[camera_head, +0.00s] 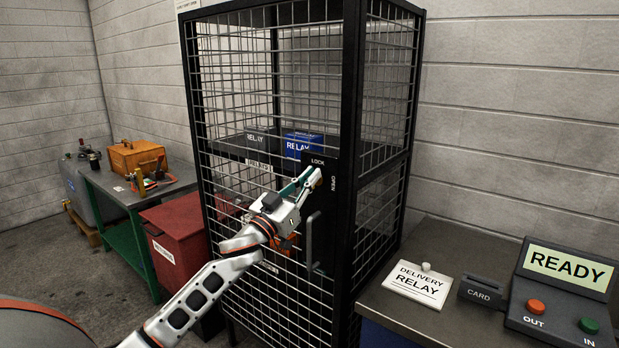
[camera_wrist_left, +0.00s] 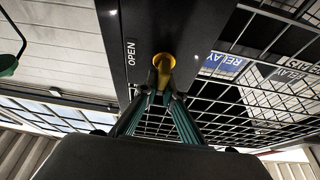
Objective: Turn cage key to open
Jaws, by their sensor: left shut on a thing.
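The black mesh cage (camera_head: 348,130) stands in the middle of the head view with its door closed. Its black lock plate (camera_head: 334,204) carries the words LOCK above and OPEN at the right side. My left gripper (camera_head: 314,182) is at this plate. In the left wrist view, its green-sided fingers (camera_wrist_left: 160,100) are shut on the yellow key (camera_wrist_left: 163,66), which sits in the lock. The fingers hide part of the key, and its exact turn angle is hard to tell. My right gripper is not in view.
A grey door handle (camera_head: 311,240) is below the lock. Blue and dark RELAY boxes (camera_head: 297,145) sit on a cage shelf. At right, a table (camera_head: 398,304) holds a DELIVERY RELAY sign (camera_head: 418,284), a CARD holder (camera_head: 481,291) and a READY panel (camera_head: 567,268). A red bin (camera_head: 177,240) stands left.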

